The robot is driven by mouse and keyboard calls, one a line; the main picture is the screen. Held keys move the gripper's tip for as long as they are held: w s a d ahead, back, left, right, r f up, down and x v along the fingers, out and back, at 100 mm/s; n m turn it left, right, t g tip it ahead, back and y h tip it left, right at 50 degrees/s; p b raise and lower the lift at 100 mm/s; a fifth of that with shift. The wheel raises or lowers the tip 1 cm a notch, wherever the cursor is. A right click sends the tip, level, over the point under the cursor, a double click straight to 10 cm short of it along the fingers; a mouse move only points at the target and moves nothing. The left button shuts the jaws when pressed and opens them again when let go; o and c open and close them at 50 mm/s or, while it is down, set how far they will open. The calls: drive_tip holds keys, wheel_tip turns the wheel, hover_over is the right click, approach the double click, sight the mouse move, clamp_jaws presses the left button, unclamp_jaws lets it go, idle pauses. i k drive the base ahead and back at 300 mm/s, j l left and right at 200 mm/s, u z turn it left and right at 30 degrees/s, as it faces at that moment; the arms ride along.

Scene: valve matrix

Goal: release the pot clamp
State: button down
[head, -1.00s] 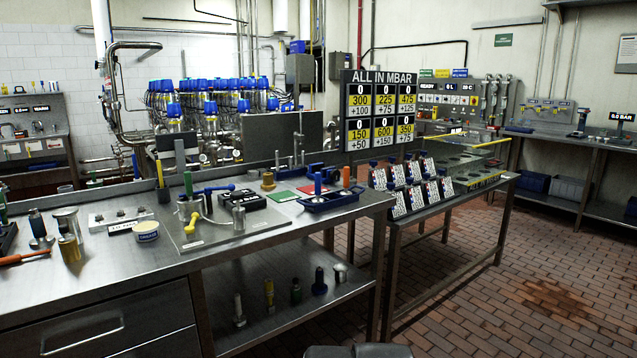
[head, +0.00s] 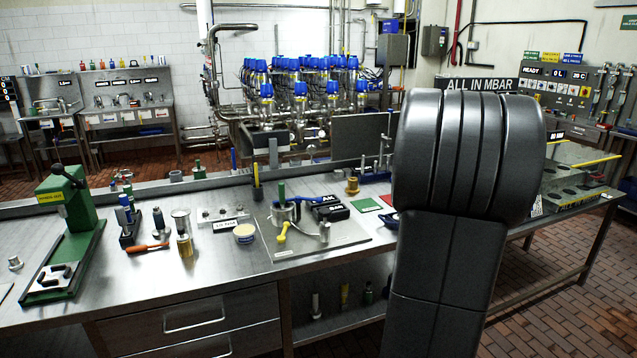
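A grey base plate (head: 348,235) lies on the steel bench, right of the picture's middle-left. On it stands a small steel pot (head: 284,214) with a green upright handle (head: 281,190) at its top. A yellow lever (head: 283,233) is in front of the pot, and a blue lever (head: 307,199) is behind it. Which of these parts is the pot clamp, and whether it is closed, is too small to tell. My arm rises large at the right, apart from the plate in the picture. My gripper is not in view.
The bench's front left is fairly clear.

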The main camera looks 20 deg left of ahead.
sight(297, 199)
drive_tip(key=i+j+u, duration=0.3)
drive_tip(key=i+j, duration=0.35)
drive_tip(key=i+j+u, duration=0.3)
drive_tip(key=i+j, duration=0.25)
drive_tip(key=i, duration=0.2)
